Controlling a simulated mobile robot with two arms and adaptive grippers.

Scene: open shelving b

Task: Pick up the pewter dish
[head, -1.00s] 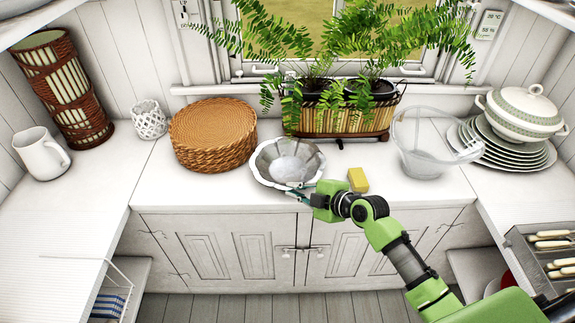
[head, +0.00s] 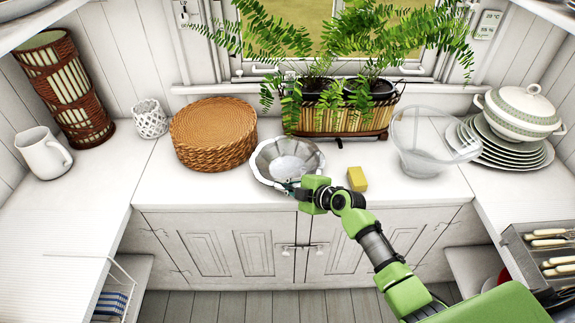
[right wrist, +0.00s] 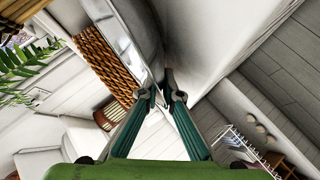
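The pewter dish (head: 289,158) is a shiny silver bowl with a scalloped rim. It is on the white counter below the window, right of the woven mats. My right gripper (head: 286,187) is at its near rim. In the right wrist view the fingers of my right gripper (right wrist: 161,88) are drawn close together, with the edge of the pewter dish (right wrist: 143,35) between their tips. The exact contact is small and hard to see. My left gripper is not in view.
A yellow sponge (head: 357,179) lies just right of my right gripper. Round woven mats (head: 213,135) are stacked on the left. A fern planter (head: 340,122) stands behind, and a clear bowl (head: 421,150) stands to the right. The counter's front edge is close.

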